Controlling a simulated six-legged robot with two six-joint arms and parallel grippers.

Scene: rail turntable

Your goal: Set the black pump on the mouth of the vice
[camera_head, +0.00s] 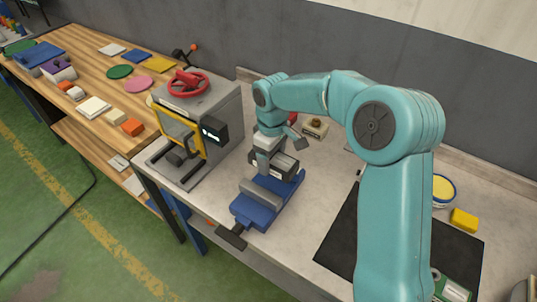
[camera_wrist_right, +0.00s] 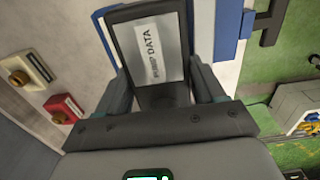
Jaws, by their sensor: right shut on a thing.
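The blue vice (camera_head: 262,213) stands near the front edge of the grey bench, with a light grey jaw plate and a dark handle at its front. My right gripper (camera_head: 268,158) comes down over the vice's rear part, shut on the black pump (camera_head: 288,168). In the wrist view the black pump (camera_wrist_right: 122,38) sits between the two fingers of my right gripper (camera_wrist_right: 163,90), its white data label facing the camera. The vice's blue edge (camera_wrist_right: 233,35) shows beside it. I cannot tell whether the pump touches the vice. My left gripper is not in view.
A grey machine (camera_head: 222,122) with a red handwheel (camera_head: 187,83) stands close left of the vice. A black mat (camera_head: 338,238), a yellow block (camera_head: 464,220) and a round tub (camera_head: 443,188) lie to the right. A small button box (camera_head: 315,128) is behind the vice.

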